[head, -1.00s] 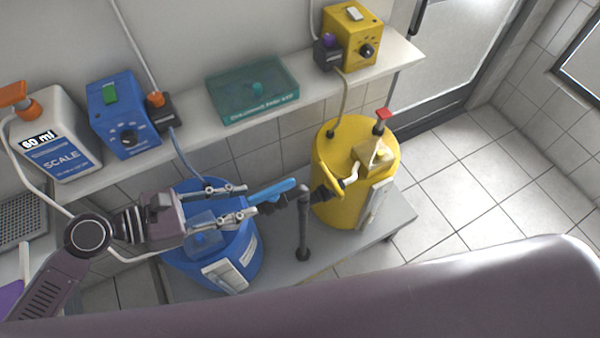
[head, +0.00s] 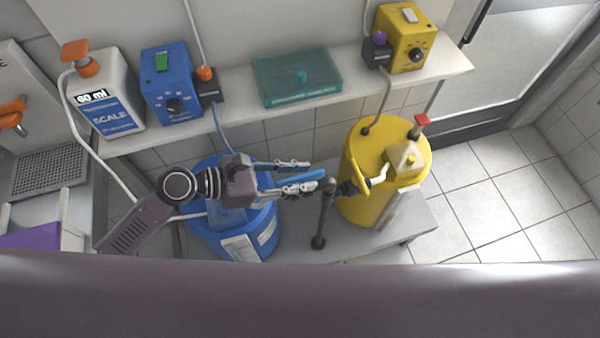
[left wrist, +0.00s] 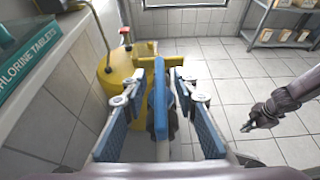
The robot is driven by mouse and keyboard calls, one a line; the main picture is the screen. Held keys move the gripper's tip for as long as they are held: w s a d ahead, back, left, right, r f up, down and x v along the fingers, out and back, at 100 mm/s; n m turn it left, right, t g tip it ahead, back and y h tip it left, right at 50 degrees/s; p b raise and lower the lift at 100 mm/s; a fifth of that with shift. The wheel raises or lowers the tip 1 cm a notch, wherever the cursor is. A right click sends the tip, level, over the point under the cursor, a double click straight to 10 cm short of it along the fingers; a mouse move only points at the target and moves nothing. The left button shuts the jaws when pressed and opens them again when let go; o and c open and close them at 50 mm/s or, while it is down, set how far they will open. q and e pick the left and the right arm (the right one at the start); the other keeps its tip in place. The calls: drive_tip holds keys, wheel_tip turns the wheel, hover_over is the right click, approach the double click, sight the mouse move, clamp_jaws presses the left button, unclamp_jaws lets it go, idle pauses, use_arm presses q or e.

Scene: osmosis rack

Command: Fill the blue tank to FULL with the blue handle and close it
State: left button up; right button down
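The blue tank (head: 262,218) stands on a low grey bench, partly hidden under my left arm. The blue handle (head: 312,178) sits at the dark grey pipe (head: 325,215) between the two tanks. My left gripper (head: 298,176) is open, pointing right, with its fingers on either side of the handle. In the left wrist view the blue handle (left wrist: 160,97) stands between the two spread blue finger pads, with a gap on each side. My right gripper (left wrist: 256,118) shows only in the left wrist view, at the right over the floor, away from the tanks; its finger state is unclear.
A yellow tank (head: 362,195) stands right of the pipe. The shelf (head: 240,100) above holds a blue control box (head: 168,90), a yellow one (head: 403,38), a teal chlorine tablets box (head: 297,75) and a white scale bottle (head: 108,105). Tiled floor (head: 500,190) is free at right.

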use_arm(q)
clamp_jaws()
use_arm(e)
drive_tip(key=shift+w+a, duration=0.1)
drive_tip(key=shift+a, duration=0.65)
